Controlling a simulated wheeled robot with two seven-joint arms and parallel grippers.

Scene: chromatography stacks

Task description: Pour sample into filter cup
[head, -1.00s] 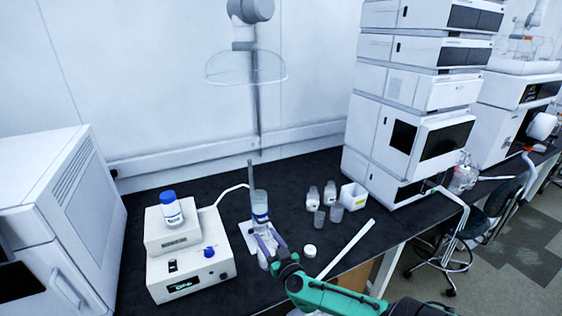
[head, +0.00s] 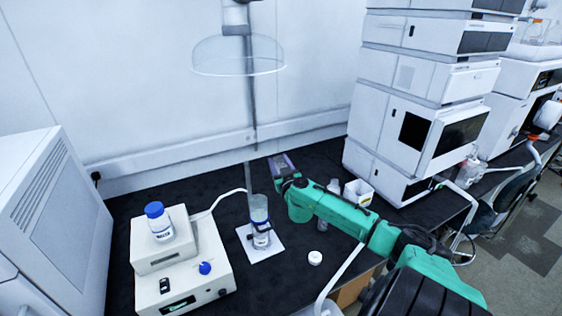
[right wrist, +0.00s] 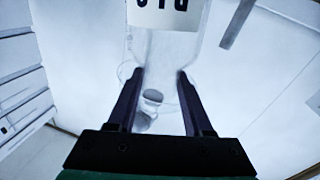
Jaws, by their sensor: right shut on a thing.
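My right gripper (head: 281,163) is over the bench behind and right of the filter stand, its purple fingers pointing away. In the right wrist view, my right gripper (right wrist: 160,95) is shut on a clear bottle (right wrist: 178,50) with a white label whose dark letters appear upside down. I cannot make out this bottle in the head view. The clear filter cup (head: 259,205) stands upright on top of a bottle with a blue band, on a white base (head: 275,246). My right gripper is apart from the cup. My left gripper is not in view.
A white instrument (head: 195,260) carries a blue-capped bottle (head: 159,222). A white cap (head: 315,257) lies on the bench. A white box (head: 358,192) and small vials (head: 333,186) are partly behind my arm. A clear hood (head: 238,56) hangs above; tall stacked instruments (head: 415,130) stand right.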

